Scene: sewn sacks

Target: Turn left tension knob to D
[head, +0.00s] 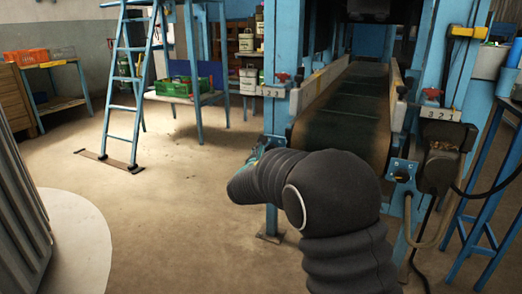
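The left tension knob cannot be made out clearly. At the conveyor's left front corner a blue bracket (271,142) shows just above my arm, and my sleeved wrist covers what lies below it. A matching blue plate with a dark knob (402,176) is at the right front corner. My arm, in a dark ribbed sleeve, bends from the lower right toward the left corner. Small teal and dark parts show at its far end beside the bracket; my gripper's fingers cannot be told apart there. No letter D is readable.
The conveyor belt (345,115) runs away between blue posts. Red-topped handles stand on the left (283,77) and right (432,93) over numbered plates. A blue ladder (130,80) and a green crate (184,86) are behind left. Cables hang at right. The left floor is open.

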